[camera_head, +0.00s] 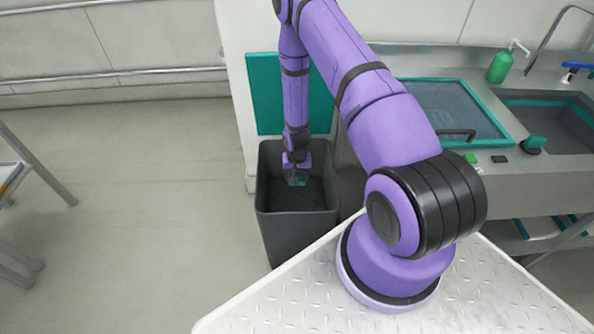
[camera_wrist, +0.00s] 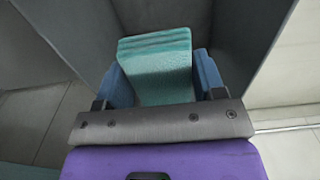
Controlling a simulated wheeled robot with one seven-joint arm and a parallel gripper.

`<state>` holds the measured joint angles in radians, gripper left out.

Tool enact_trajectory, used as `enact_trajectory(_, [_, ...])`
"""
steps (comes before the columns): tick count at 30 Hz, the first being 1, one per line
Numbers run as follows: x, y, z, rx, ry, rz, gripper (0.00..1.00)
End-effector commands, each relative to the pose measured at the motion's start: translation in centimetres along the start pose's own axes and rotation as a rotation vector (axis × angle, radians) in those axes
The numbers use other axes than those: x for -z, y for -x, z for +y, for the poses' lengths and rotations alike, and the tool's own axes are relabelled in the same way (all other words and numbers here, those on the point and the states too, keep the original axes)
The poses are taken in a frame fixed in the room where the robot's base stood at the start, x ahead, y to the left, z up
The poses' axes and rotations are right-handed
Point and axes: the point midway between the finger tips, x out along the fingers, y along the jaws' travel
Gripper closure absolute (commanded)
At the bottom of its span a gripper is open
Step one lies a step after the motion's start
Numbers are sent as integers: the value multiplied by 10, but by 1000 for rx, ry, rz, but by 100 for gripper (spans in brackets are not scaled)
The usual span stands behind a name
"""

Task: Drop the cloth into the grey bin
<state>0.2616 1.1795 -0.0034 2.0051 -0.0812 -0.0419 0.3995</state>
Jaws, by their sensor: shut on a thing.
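The teal cloth (camera_wrist: 155,62) is folded in layers and sits between the two blue fingers of my gripper (camera_wrist: 160,85) in the wrist view. My gripper is shut on it. In the head view my gripper (camera_head: 296,181) points down over the mouth of the grey bin, with a small bit of the cloth showing at its tip. The grey bin (camera_head: 285,225) stands upright on the floor, and its walls surround the cloth in the wrist view. I cannot tell exactly how deep the cloth is in the bin. The bin's bottom is dark.
A teal panel (camera_head: 268,95) is on the wall behind the bin. To the right is a counter with a sink (camera_head: 545,125), a green soap bottle (camera_head: 500,67) and a teal-edged basin lid (camera_head: 450,108). A metal-legged table (camera_head: 40,165) stands far left. The floor left of the bin is clear.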

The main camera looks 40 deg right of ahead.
Motion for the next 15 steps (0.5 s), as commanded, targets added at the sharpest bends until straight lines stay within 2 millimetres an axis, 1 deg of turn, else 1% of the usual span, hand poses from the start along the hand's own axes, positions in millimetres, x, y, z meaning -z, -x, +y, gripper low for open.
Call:
enact_trajectory(10, [0,-2,0,0,0,0,63])
enact_trajectory(11, [0,-2,0,0,0,0,30])
enact_trajectory(12, [0,-2,0,0,0,0,21])
enact_trajectory(14, [0,-2,0,0,0,0,7])
enact_trajectory(15, [0,-2,0,0,0,0,7])
